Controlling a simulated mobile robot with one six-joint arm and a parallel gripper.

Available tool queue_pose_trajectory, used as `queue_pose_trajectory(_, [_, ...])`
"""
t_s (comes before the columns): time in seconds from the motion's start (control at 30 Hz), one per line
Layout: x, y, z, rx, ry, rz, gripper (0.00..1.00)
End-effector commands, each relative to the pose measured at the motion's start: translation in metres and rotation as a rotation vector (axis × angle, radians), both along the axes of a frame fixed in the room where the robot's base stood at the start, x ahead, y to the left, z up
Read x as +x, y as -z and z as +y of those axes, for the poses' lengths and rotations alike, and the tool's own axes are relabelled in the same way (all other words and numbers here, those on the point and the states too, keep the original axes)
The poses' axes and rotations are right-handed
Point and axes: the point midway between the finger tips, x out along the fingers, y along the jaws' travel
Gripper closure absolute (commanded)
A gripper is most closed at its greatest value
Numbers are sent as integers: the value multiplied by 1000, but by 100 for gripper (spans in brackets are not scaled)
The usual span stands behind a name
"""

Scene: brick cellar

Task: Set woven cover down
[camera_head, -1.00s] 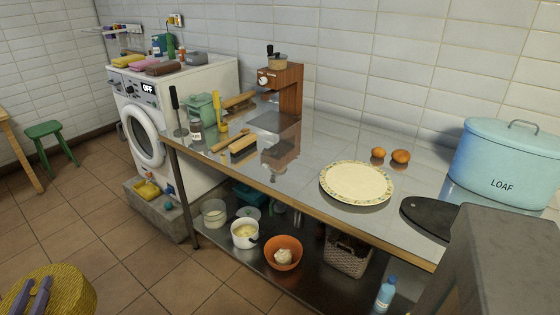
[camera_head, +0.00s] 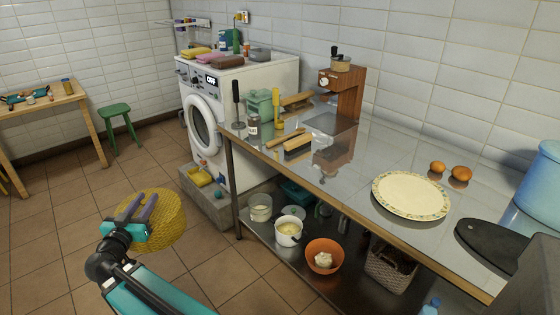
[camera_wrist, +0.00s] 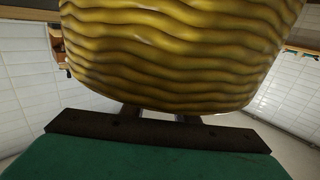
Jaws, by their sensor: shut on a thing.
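The woven cover (camera_head: 160,222) is a yellow, basket-like dome with a wavy weave. In the head view it hangs at the lower left, above the tiled floor and left of the steel table. My gripper (camera_head: 143,208), with purple-grey fingers on a teal body, is shut on it. In the wrist view the woven cover (camera_wrist: 180,50) fills the upper middle, and the fingertips are hidden behind it.
The washing machine (camera_head: 240,85) stands behind. A green stool (camera_head: 118,125) and wooden table (camera_head: 45,105) are left.

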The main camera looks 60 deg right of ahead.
Motion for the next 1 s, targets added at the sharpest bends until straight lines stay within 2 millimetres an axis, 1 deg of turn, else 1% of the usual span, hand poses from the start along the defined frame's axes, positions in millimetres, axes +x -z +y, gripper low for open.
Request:
queue_pose_trajectory(0.03, [-4, -4, -18, -1, 23, -1, 100])
queue_pose_trajectory(0.1, [-9, -9, -39, -1, 49, 0, 100])
queue_pose_trajectory(0.27, [-23, -21, -87, 1, 112, 1, 100])
queue_pose_trajectory(0.4, [-40, -32, -129, 1, 168, 0, 100])
queue_pose_trajectory(0.47, [-48, -36, -147, 0, 192, 1, 100])
queue_pose_trajectory(0.6, [-70, -46, -187, 1, 252, 1, 100])
queue_pose_trajectory(0.77, [-98, -58, -231, 0, 321, 1, 100])
queue_pose_trajectory(0.8, [-106, -61, -242, 0, 338, 2, 100])
queue_pose_trajectory(0.87, [-118, -66, -258, -1, 364, 2, 100])
queue_pose_trajectory(1.0, [-148, -75, -294, 1, 427, 3, 100])
